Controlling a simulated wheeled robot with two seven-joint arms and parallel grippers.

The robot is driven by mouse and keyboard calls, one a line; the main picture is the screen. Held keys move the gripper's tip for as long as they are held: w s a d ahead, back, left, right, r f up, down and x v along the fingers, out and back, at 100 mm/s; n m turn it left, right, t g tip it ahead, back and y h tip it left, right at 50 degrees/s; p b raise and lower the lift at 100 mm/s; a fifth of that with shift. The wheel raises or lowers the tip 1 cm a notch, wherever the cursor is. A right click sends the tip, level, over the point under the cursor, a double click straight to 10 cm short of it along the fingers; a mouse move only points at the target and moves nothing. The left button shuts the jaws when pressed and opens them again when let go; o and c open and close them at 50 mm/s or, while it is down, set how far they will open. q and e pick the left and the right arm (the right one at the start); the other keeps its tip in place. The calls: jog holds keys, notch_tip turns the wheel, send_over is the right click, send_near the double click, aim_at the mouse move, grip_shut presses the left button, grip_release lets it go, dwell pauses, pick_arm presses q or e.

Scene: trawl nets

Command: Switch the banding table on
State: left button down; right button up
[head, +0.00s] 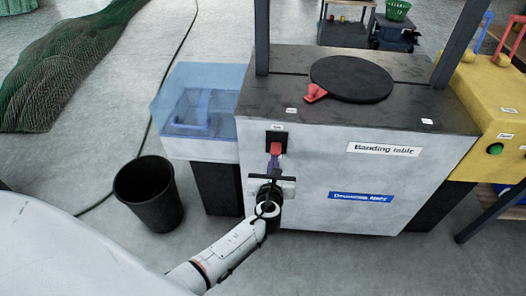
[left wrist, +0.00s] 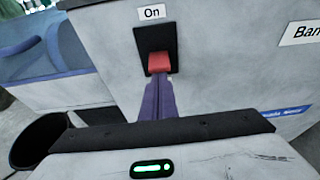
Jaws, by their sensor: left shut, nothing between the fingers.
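The banding table (head: 325,155) is a grey cabinet with a dark top, a black round plate (head: 352,78) and a "Banding table" label. On its front left is a black switch plate with a red lever (head: 276,148), under a small label. In the left wrist view the red lever (left wrist: 159,62) sits low on the black plate, below a label reading "On". My left gripper (head: 273,162) is shut, with its purple fingers (left wrist: 158,96) right below the lever. The fingertips appear to meet the lever's underside; firm contact cannot be told. My right gripper is not in view.
A black bin (head: 148,193) stands on the floor left of my left arm. A blue clear-sided box (head: 198,102) adjoins the table's left side. A yellow machine with a green button (head: 495,149) stands at right. A green net (head: 65,62) lies at upper left.

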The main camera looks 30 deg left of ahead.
pick_arm(q)
jog(key=r+p+v, duration=0.1)
jog(key=p+v, duration=0.1)
jog(key=v, duration=0.8)
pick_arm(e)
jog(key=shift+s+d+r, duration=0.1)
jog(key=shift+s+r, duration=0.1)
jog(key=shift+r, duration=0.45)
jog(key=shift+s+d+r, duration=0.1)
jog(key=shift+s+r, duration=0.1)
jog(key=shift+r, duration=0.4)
pick_arm(q)
jog(key=shift+w+a+r, duration=0.1)
jog(key=shift+w+r, duration=0.05)
